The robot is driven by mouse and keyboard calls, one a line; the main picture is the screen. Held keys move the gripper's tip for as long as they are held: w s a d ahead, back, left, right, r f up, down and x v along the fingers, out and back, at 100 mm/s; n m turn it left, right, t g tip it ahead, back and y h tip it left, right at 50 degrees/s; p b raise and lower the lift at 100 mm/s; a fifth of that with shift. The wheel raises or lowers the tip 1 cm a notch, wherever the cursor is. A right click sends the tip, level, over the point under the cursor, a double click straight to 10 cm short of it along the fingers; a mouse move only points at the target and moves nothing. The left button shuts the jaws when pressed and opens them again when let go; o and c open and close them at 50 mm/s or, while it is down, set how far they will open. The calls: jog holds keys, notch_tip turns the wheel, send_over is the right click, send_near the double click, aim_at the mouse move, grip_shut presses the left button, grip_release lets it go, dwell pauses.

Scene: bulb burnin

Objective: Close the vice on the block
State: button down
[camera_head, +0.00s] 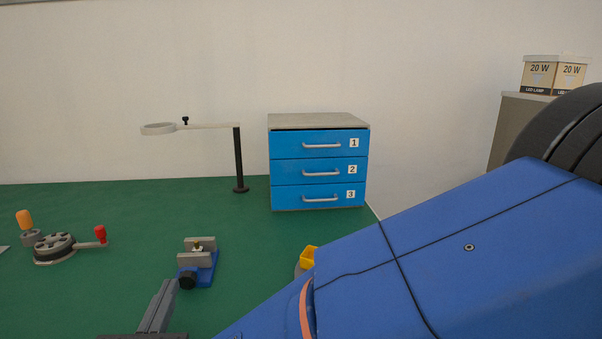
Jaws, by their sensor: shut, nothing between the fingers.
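The vice stands on the green bench, left of the picture's middle. It has a blue base (209,275), two grey jaws (194,260) and a black round knob (187,281) at its near end. A small brass-coloured piece (197,246) shows between the jaws, mostly hidden by the near jaw; I cannot tell whether both jaws touch it. My gripper (166,290) is at the bottom edge, with its grey fingers shut and empty. Its tips appear just left of and nearer than the knob. I cannot tell whether they touch it.
A round crank device with a red handle (100,234) and an orange-topped item (25,221) are at left. A ring on a stand (239,160) and a blue drawer unit (319,160) stand behind. A yellow item (308,258) is partly hidden by my blue arm. Lamp boxes (554,75) sit far right.

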jog(key=shift+w+a, duration=0.15)
jog(key=shift+w, duration=1.65)
jog(key=shift+w+d, duration=0.1)
jog(key=shift+d, duration=0.75)
jog(key=shift+d+f, duration=0.1)
jog(key=shift+d, duration=0.35)
jog(key=shift+d+r, duration=0.15)
jog(key=shift+r, duration=0.2)
jog(key=shift+s+d, duration=0.2)
jog(key=shift+s, duration=1.3)
jog(key=shift+s+d, duration=0.15)
jog(key=shift+s, duration=1.3)
